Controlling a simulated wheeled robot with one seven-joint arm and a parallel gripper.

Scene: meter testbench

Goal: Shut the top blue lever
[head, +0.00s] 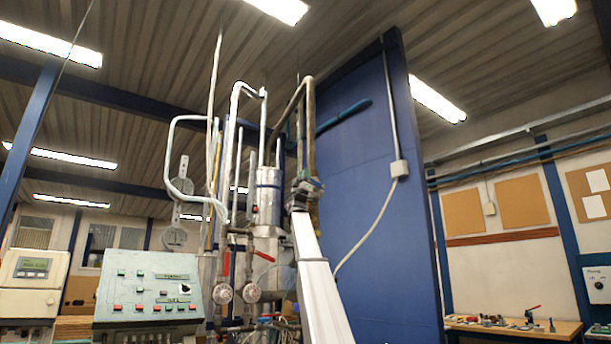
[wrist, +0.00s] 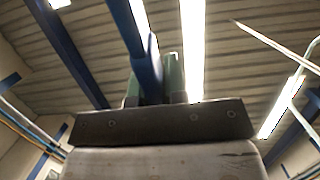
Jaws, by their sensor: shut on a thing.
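In the wrist view, a long blue lever (wrist: 124,25) runs from the upper left down between the fingers of my gripper (wrist: 155,82). The green-tipped fingers are closed against its two sides. In the head view, my gripper (head: 305,187) is at the top of my white arm, by the pipework in front of the blue panel. A blue bar (head: 345,115) slants up to the right above it, beside a brown bent pipe. The head view does not clearly show the fingers' contact with the lever.
A tall blue panel (head: 375,210) stands close behind and right of my arm. Metal pipes (head: 237,130) and a steel cylinder (head: 268,205) stand to the left. Red-handled valves (head: 250,292) are lower down. A control box (head: 150,285) stands at lower left. A workbench (head: 510,328) is far right.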

